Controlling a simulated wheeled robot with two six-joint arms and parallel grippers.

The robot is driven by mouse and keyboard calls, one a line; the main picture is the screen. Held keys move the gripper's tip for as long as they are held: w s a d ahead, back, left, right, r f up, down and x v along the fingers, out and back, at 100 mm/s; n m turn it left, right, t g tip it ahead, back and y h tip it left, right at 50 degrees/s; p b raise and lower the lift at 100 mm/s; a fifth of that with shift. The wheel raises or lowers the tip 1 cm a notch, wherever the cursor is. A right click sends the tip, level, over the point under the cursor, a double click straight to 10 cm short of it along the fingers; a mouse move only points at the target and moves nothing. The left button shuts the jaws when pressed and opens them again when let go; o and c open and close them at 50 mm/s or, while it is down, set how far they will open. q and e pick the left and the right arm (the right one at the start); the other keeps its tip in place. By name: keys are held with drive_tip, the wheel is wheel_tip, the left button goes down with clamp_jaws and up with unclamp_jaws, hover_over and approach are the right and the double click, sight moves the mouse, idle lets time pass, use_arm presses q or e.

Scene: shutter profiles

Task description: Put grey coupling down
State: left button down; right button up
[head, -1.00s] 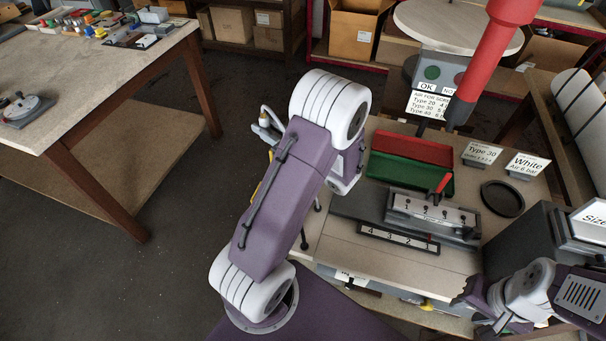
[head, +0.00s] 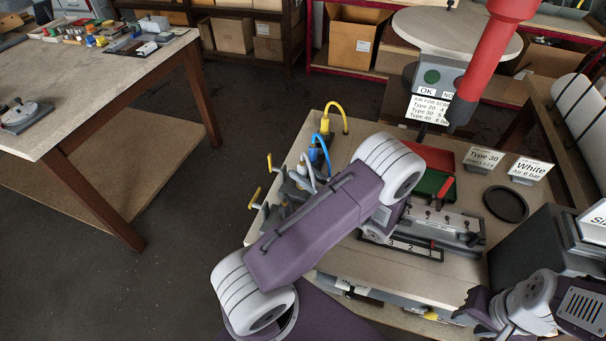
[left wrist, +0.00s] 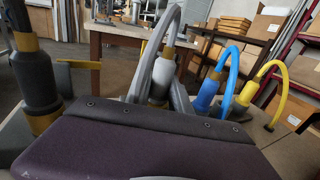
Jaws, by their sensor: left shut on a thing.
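The grey coupling (left wrist: 160,80) has a yellow band and a curved grey hose and stands about upright in the left wrist view. My left gripper (left wrist: 166,98) is shut on it, with grey fingers on both sides. Its lower end is hidden behind the gripper body, so I cannot tell whether it touches anything below. In the head view the grey coupling (head: 304,171) shows beside my left forearm, which hides most of that gripper. A blue coupling (left wrist: 207,92) and a yellow coupling (left wrist: 243,94) stand to its right in the wrist view. My right gripper (head: 478,312) is at the lower right; its jaws are unclear.
A dark coupling with yellow bands (left wrist: 36,80) stands at the left in the wrist view. Yellow-handled valves (head: 262,185) line the bench's left edge. A red bin (head: 432,155), a numbered fixture (head: 440,226) and a black ring (head: 506,203) are on the bench.

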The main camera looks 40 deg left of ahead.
use_arm(q)
drive_tip(key=shift+w+a, duration=0.1)
drive_tip(key=c, duration=1.2)
unclamp_jaws()
drive_tip(key=d, duration=0.8)
drive_tip(key=s+d, duration=0.1)
drive_tip(key=d, duration=0.3)
